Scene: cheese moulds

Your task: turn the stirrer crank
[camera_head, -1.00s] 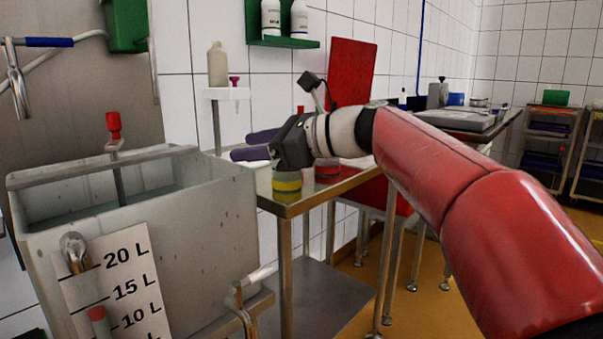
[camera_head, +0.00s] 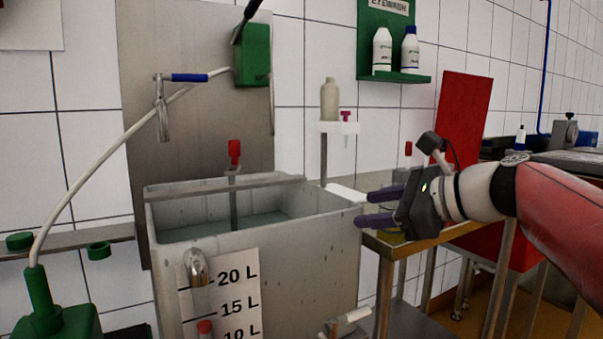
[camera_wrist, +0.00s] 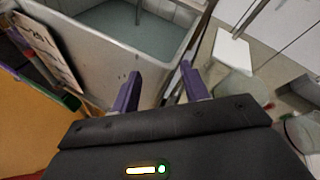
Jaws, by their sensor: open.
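The stirrer crank (camera_head: 234,155) has a red knob on top of a grey upright rod at the back of the vat. The rod passes by a crossbar (camera_head: 225,188) and goes down into the vat. The grey vat (camera_head: 290,265) holds pale liquid and carries a litre scale. My gripper (camera_head: 374,207) is open and empty, with purple fingers pointing left, to the right of the vat and the crank. In the wrist view, my gripper (camera_wrist: 165,90) faces the vat's near edge, and a rod (camera_wrist: 138,12) stands in the liquid at the top. The red knob is out of that view.
A steel table (camera_head: 440,232) stands right of the vat below my arm. A hose (camera_head: 75,160) hangs at the left. A tap sticks out at the vat's lower front.

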